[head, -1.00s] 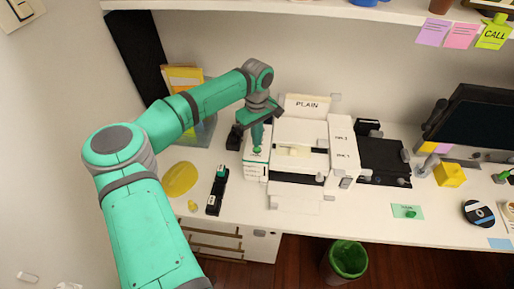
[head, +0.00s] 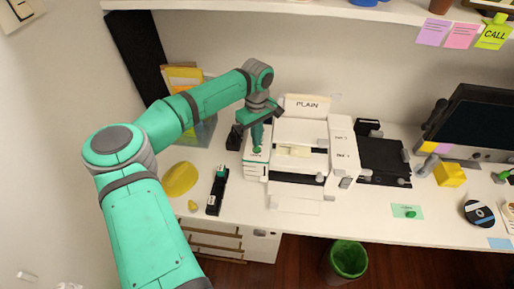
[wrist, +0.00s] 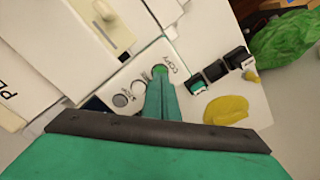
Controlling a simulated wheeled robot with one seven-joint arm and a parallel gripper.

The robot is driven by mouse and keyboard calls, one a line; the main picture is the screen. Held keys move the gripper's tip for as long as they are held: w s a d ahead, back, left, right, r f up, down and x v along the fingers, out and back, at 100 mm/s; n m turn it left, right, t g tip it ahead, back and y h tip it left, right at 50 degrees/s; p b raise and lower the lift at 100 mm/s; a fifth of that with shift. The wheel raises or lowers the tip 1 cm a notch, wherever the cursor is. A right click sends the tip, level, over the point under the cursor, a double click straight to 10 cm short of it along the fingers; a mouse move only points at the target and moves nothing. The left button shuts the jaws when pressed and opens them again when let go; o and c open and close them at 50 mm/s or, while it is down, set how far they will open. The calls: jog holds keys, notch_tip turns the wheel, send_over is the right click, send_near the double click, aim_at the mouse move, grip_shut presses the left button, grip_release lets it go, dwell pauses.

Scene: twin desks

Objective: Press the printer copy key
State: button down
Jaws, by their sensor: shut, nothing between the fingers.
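The white printer (head: 303,131) stands on the desk, with a PLAIN sign at its back. Its control panel is on the left side, under my gripper (head: 257,150). In the wrist view the green copy key (wrist: 160,69) lies beside the printed word COPY, in a row with grey round keys (wrist: 120,100). My gripper (wrist: 161,80) is shut and empty, pointing down with its tips at the green key. The tips cover part of the key; I cannot tell whether they touch it or whether it is pressed in.
A black strip with small keys (head: 217,190) and a yellow oval pad (head: 180,178) lie left of the printer. A black tray (head: 383,160) is on its right. A shelf (head: 300,8) hangs above. A bin with a green liner (head: 347,260) stands below on the floor.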

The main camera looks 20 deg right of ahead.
jog(key=shift+f, duration=1.15)
dwell(0.4)
jog(key=shift+r, duration=3.05)
